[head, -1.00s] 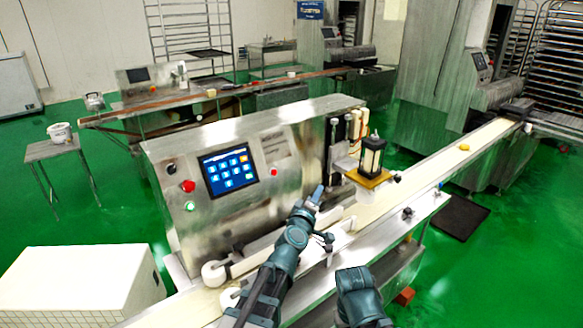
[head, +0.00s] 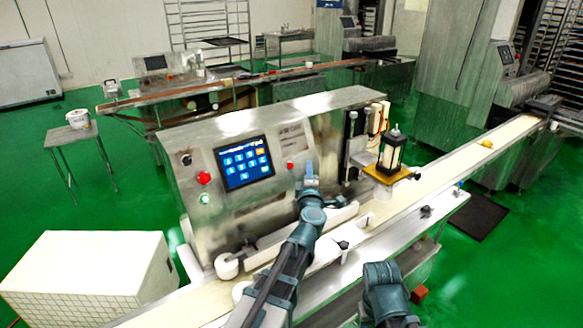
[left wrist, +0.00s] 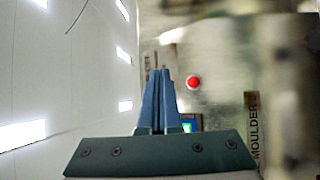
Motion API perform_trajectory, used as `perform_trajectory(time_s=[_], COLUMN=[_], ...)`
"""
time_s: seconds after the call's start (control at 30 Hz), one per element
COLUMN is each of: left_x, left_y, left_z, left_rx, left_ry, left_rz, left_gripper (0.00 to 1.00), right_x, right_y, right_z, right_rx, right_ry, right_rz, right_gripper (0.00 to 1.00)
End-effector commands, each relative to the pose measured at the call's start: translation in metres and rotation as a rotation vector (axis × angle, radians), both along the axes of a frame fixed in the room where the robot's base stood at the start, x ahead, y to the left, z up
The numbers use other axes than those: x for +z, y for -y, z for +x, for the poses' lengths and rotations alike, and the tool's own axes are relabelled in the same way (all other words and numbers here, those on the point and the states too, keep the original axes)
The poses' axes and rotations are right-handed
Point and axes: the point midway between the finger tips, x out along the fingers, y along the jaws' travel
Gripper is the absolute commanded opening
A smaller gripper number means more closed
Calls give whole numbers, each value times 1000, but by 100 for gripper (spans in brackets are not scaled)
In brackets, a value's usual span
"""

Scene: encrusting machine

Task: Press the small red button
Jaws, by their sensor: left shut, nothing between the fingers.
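The small red button (head: 290,164) is on the machine's metal front panel, right of the blue touchscreen (head: 243,162). In the left wrist view the red button (left wrist: 193,82) shows clear, just right of my fingertips. My left gripper (head: 309,167) is in front of the panel, slightly right of the small button in the head view. Its blue fingers (left wrist: 160,74) are shut together and empty. I see no contact with the button; the exact gap to the panel is hard to tell. My right gripper's fingers are not visible.
A larger red button (head: 204,178) and a green lit button (head: 205,199) are left of the screen. A black knob (head: 186,159) is above them. The conveyor belt (head: 430,168) runs below the panel. A tower-like unit (head: 392,153) stands right of my left gripper.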

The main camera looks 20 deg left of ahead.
Motion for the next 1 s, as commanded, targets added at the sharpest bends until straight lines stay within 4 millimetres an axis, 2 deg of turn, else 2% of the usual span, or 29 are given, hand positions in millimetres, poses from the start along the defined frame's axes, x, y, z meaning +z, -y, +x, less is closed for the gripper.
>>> perform_trajectory(time_s=[0.5, 0.7, 1.0], left_x=[-31, -36, -36], left_y=[-46, -55, -57], left_z=[37, 43, 45], left_rx=[0, 0, -1], left_ry=[0, 0, 0], left_rz=[0, 1, 1], left_gripper=[0, 0, 0], right_x=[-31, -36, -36], right_y=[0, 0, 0], right_z=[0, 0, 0], right_rx=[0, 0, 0], right_ry=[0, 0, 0], right_rz=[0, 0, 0], right_gripper=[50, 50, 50])
